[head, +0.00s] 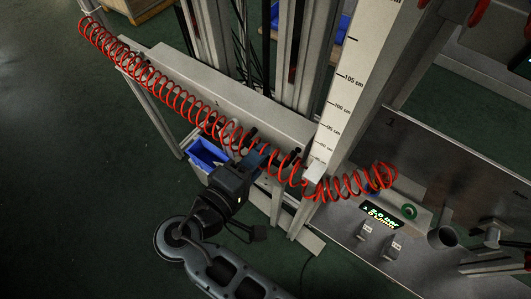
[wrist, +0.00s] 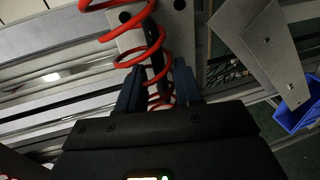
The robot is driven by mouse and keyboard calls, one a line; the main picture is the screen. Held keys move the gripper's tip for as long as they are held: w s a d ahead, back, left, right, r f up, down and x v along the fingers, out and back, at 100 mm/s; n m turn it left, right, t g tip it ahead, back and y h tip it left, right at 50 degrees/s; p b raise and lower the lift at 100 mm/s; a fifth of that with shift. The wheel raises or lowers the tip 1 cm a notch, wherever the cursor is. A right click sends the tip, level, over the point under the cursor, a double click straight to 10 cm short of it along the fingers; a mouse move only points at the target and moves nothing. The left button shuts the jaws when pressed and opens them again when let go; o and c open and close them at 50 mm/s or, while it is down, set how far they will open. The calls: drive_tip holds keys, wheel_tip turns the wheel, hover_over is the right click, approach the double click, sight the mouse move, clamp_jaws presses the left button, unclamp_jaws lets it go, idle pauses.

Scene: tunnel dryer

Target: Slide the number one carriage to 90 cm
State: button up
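A vertical scale (head: 345,85) marked in cm shows 105 and 100, with smaller labels below. A small pale block (head: 316,172) sits at the scale's lower end, below the lowest readable label; it may be the carriage's pointer. My gripper (head: 262,158) is at the rail left of this block, beside a red coiled hose (head: 347,186). In the wrist view my gripper (wrist: 158,88) has its two blue fingers apart, with a black bar (wrist: 156,55) and red coils between or behind them. I see no firm contact. The carriage body is mostly hidden.
The red coil stretches across the rail and my gripper. A panel marked 1 (head: 430,155) with a lit display (head: 381,215) lies at right. A blue bin (head: 206,153) stands left of my gripper. Dark floor is free at lower left.

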drive_tip(key=shift+x, duration=1.15)
clamp_jaws()
